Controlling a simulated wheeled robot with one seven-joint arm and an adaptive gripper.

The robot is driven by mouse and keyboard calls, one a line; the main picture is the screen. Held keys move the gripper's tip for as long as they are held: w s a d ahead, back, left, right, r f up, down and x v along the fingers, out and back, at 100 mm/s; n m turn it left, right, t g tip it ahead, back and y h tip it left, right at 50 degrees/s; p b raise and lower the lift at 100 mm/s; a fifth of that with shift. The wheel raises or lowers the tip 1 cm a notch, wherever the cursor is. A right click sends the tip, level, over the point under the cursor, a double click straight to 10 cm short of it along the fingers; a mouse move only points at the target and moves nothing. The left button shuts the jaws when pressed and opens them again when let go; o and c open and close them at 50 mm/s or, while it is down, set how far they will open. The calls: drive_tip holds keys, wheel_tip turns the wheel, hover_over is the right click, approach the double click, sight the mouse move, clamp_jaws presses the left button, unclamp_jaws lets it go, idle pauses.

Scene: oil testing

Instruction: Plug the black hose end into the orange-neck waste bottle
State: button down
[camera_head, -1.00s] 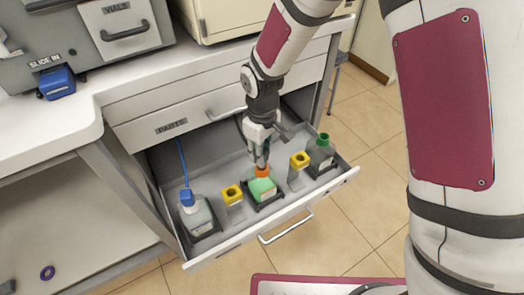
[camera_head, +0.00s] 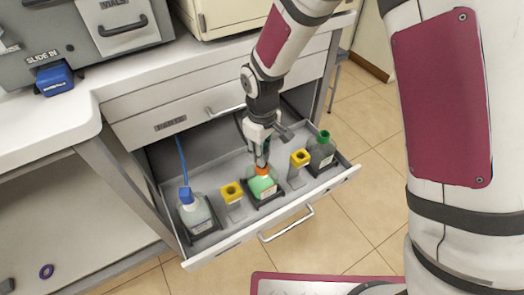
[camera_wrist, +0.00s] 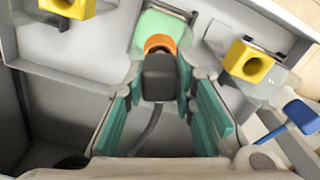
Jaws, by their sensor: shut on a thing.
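The waste bottle (camera_head: 263,187) has a green body and an orange neck (camera_head: 262,170). It stands upright in the middle of the open drawer. My gripper (camera_head: 262,157) is right above it, pointing down, with the fingers close to the neck. In the wrist view, my gripper's teal-padded fingers are shut on the black hose end (camera_wrist: 159,78), a dark block. The hose end overlaps the near side of the orange neck (camera_wrist: 160,44). I cannot tell whether it is seated in the neck. The black hose (camera_wrist: 150,130) trails back between the fingers.
The open drawer (camera_head: 225,251) also holds a blue-capped bottle (camera_head: 195,215) with a blue hose at left, a green-capped bottle (camera_head: 321,153) at right, and two yellow square-topped holders (camera_head: 231,193) and (camera_head: 299,158) flanking the waste bottle. The counter is above and behind.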

drive_tip(key=shift+f+b, duration=0.55)
drive_tip(key=shift+f, duration=0.35)
drive_tip(key=c, duration=1.2)
unclamp_jaws()
drive_tip(key=shift+c, duration=0.2)
wheel_tip(320, 180, up, 11)
drive_tip(key=shift+r, duration=0.55)
